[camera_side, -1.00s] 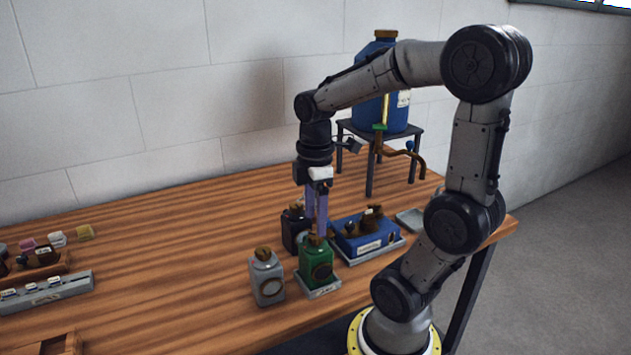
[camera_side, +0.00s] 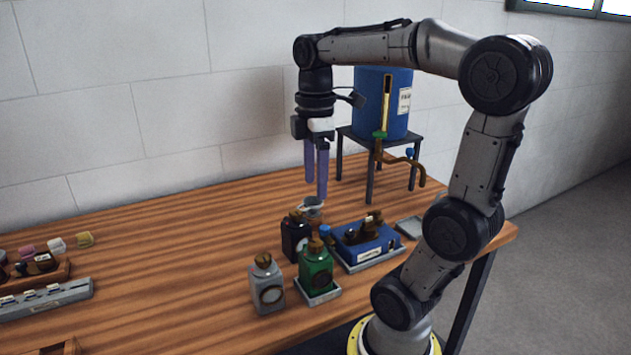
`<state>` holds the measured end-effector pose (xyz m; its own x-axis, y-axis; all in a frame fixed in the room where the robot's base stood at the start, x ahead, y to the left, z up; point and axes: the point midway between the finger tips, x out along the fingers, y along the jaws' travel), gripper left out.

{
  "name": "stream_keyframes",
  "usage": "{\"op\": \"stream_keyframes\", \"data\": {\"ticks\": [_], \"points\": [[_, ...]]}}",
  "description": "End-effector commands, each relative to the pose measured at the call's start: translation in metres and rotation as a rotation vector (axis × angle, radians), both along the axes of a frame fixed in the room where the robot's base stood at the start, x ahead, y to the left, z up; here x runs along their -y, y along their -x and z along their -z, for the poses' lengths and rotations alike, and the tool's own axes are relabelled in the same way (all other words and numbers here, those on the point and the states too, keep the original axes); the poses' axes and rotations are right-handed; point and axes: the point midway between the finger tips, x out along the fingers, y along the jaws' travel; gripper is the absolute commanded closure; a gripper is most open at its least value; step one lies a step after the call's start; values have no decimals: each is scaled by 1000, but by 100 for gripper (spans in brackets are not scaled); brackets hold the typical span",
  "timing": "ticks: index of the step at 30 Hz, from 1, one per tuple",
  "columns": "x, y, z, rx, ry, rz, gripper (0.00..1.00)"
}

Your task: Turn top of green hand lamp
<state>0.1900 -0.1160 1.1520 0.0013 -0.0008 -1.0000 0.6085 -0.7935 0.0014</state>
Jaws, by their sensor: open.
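The green hand lamp (camera_side: 316,272) stands upright on a small grey tray (camera_side: 322,299) near the front of the table. Its brown top (camera_side: 315,247) is in clear view. My gripper (camera_side: 316,192) is open and empty, with its two purple fingers pointing down. It hangs well above the lamps and is apart from the green one. In the picture its fingertips are above a brown and grey object (camera_side: 311,208) that stands behind the lamps.
A grey lamp (camera_side: 267,287) stands left of the green lamp, and a black lamp (camera_side: 295,235) stands behind it. A blue box (camera_side: 365,240) on a tray is at the right. A blue tank (camera_side: 380,105) stands on a stool behind. The table's middle left is bare.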

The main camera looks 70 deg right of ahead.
Motion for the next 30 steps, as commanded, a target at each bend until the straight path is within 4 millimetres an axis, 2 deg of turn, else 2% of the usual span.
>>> {"op": "stream_keyframes", "data": {"ticks": [5,21,25,30], "points": [[0,0,0,0,0,152,31],[0,0,1,0,-2,1307,31],[0,0,1,0,-2,1477,31],[0,0,3,-1,-2,1565,31]]}}
